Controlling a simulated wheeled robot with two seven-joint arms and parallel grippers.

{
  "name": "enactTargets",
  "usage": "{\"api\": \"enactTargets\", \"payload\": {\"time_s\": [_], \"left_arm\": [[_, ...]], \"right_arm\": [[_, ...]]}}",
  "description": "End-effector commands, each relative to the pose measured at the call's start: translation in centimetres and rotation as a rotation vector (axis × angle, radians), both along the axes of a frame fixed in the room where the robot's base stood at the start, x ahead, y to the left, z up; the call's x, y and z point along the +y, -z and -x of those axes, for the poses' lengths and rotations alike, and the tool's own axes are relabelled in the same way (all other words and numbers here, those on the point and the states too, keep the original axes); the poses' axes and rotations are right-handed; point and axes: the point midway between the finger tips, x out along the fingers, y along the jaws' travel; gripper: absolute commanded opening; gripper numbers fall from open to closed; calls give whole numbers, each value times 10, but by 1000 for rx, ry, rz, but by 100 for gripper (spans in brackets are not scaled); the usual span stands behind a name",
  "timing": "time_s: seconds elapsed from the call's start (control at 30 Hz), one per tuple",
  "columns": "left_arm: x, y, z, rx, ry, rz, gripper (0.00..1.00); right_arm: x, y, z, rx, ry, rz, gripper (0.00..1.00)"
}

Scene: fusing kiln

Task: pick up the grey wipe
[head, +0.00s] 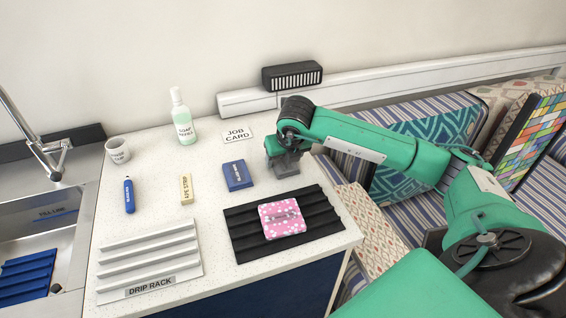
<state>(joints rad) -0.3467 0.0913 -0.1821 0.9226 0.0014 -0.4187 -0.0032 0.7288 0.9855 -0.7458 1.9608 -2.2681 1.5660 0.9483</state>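A small grey piece that looks like the grey wipe (286,168) lies on the white speckled counter, right of the dark blue box. My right gripper (283,156) points down directly over it, at or very near its surface. The gripper's dark body hides part of the grey piece. The fingertips are too small and covered to show whether they are open or closed around it. My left gripper is not in view.
A blue box (237,175) stands close left of my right gripper. A black ribbed rack (243,241) with a pink dotted pad (282,219) lies in front. A job card (237,134), soap bottle (183,120) and white drip rack (150,262) are farther left. Cushioned seating (430,215) is at right.

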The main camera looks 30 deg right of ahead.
Motion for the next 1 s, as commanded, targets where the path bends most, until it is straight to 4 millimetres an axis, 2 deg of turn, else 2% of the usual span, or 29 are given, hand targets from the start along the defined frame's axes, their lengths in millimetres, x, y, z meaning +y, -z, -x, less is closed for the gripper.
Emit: {"api": "enactTargets", "payload": {"time_s": [0.03, 0.13, 0.4, 0.57, 0.77, 1.0], "left_arm": [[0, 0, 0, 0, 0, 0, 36], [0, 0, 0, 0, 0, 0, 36], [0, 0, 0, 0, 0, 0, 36], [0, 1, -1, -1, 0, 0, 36], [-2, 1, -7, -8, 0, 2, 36], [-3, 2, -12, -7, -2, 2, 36]], "right_arm": [[0, 0, 0, 0, 0, 0, 55], [0, 0, 0, 0, 0, 0, 37], [0, -1, 0, -1, 0, 0, 37], [0, -9, 0, -1, 0, 0, 37], [0, -40, -1, -5, 0, -1, 37], [0, -108, -1, -8, 0, -1, 37]]}}
